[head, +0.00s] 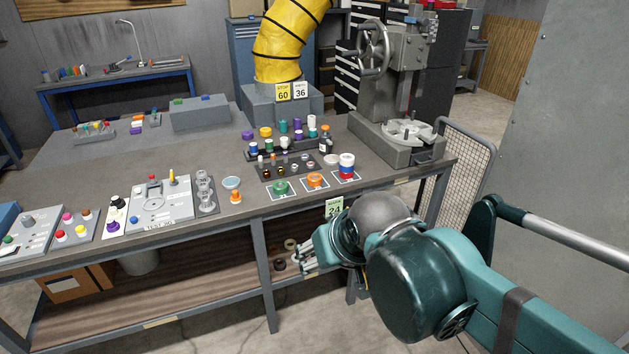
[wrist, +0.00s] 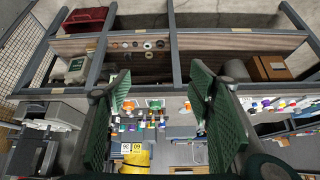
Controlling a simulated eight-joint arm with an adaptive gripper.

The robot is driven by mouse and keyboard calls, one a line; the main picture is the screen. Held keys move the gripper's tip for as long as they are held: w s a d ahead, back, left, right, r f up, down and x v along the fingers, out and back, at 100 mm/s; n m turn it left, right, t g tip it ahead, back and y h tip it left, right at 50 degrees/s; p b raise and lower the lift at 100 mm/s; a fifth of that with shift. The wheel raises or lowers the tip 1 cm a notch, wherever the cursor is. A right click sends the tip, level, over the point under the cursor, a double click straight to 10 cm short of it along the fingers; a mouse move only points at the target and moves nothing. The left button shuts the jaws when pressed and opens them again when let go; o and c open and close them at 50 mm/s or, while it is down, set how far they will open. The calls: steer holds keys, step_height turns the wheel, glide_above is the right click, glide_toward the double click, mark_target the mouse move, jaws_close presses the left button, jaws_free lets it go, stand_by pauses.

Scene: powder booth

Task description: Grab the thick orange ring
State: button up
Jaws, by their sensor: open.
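The thick orange ring (head: 315,180) lies on a white-edged square mat near the front edge of the workbench. It sits between a green ring (head: 280,187) and a white, blue and red stack (head: 347,167), each on its own mat. My gripper (head: 308,258) is below and in front of the bench edge, apart from the ring. In the wrist view my gripper (wrist: 160,105) has its two green fingers spread wide with nothing between them.
Behind the rings are a dark tray of small parts (head: 288,167) and several coloured pieces. A small orange item (head: 236,197) stands left of the mats. A grey press (head: 400,130) stands at the right. A lower shelf (head: 180,288) lies under the bench (head: 130,158).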

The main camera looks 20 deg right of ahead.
steer(key=w+d+r+m+g+p, duration=0.1)
steer(key=w+d+r+m+p, duration=0.15)
steer(key=w, duration=0.65)
steer(key=w+d+r+m+g+p, duration=0.1)
steer(key=w+d+r+m+p, duration=0.15)
steer(key=w, duration=0.55)
steer(key=w+d+r+m+g+p, duration=0.1)
steer(key=w+d+r+m+p, duration=0.2)
steer(key=w, duration=0.6)
steer(key=w+d+f+m+g+p, duration=0.1)
steer(key=w+d+f+m+p, duration=0.1)
steer(key=w+f, duration=0.2)
steer(key=w+d+f+m+g+h+p, duration=0.1)
steer(key=w+d+f+m+p, duration=0.1)
steer(key=w, duration=0.9)
steer(key=w+d+f+m+g+p, duration=0.1)
steer(key=w+d+f+m+p, duration=0.2)
steer(key=w+f, duration=0.3)
steer(key=shift+w+d+f+h, duration=0.15)
steer(key=shift+w+d+f, duration=0.1)
steer(key=shift+w, duration=0.15)
steer(key=shift+w+d+f+h, duration=0.15)
steer(key=shift+w+d, duration=0.05)
steer(key=shift+w, duration=0.15)
steer(key=shift+w+d+f+m+g+p, duration=0.2)
steer(key=shift+w+f+m+g+p, duration=0.15)
steer(key=shift+f, duration=0.3)
steer(key=shift+d+f, duration=0.2)
steer(key=shift+f, duration=1.05)
steer(key=shift+f, duration=0.15)
